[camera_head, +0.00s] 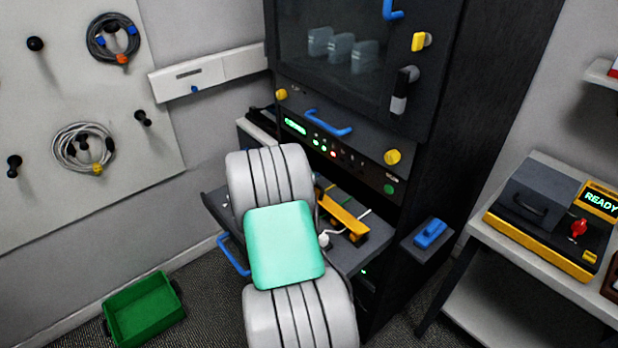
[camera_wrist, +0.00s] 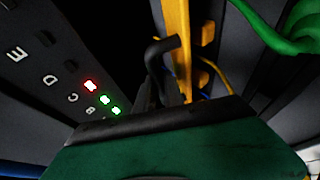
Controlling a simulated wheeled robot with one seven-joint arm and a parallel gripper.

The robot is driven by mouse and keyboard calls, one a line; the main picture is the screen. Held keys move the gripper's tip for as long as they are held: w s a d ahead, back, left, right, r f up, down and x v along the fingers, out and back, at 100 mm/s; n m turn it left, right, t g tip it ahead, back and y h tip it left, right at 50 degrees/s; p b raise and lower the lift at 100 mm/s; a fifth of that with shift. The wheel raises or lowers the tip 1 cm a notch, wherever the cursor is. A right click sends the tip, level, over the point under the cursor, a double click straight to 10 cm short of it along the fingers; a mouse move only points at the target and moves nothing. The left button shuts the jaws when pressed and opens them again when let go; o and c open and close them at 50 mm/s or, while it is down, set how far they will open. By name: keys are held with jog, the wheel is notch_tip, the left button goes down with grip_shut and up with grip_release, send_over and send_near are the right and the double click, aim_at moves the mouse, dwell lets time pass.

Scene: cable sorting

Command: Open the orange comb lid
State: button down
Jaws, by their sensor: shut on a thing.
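The orange comb lid (camera_head: 343,214) lies over the pulled-out dark tray (camera_head: 365,256) of the black rack, partly hidden by my arm. In the wrist view the orange lid (camera_wrist: 177,32) stands as an upright bar with a black bent handle (camera_wrist: 162,48) at its left side. My gripper (camera_wrist: 162,92) is at the lower end of that handle, its dark fingers shut on it. The finger contact is dark and hard to make out. In the head view my arm hides the gripper.
A row of lit panel lights (camera_wrist: 104,99) is close left of my gripper. A green cable (camera_wrist: 275,30) crosses the upper right of the wrist view. A blue handle (camera_head: 233,257) is at the tray's front. A green bin (camera_head: 144,308) stands on the floor, left.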

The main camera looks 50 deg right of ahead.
jog(key=shift+s+d+r, duration=0.1)
jog(key=shift+d+r, duration=0.2)
jog(key=shift+d, duration=0.05)
jog(key=shift+s+d+r, duration=0.1)
jog(key=shift+d, duration=0.3)
jog(key=shift+s+d+r, duration=0.1)
jog(key=shift+d+r, duration=0.1)
jog(key=shift+d, duration=0.15)
jog(key=shift+d+m+y, duration=0.25)
jog(key=shift+m+y, duration=0.05)
jog(key=shift+y, duration=0.3)
jog(key=shift+s+d+f, duration=0.1)
jog(key=shift+d+f, duration=0.05)
jog(key=shift+d, duration=0.25)
jog(key=y, duration=0.1)
jog(key=d+y, duration=0.1)
jog(key=shift+s+d+f+m+y, duration=0.1)
jog(key=shift+s+d+m+y, duration=0.1)
jog(key=shift+m+y, duration=0.15)
jog(key=shift+d+f, duration=0.1)
jog(key=shift+d, duration=0.05)
jog(key=shift+d+b, duration=0.15)
jog(key=shift+b, duration=0.15)
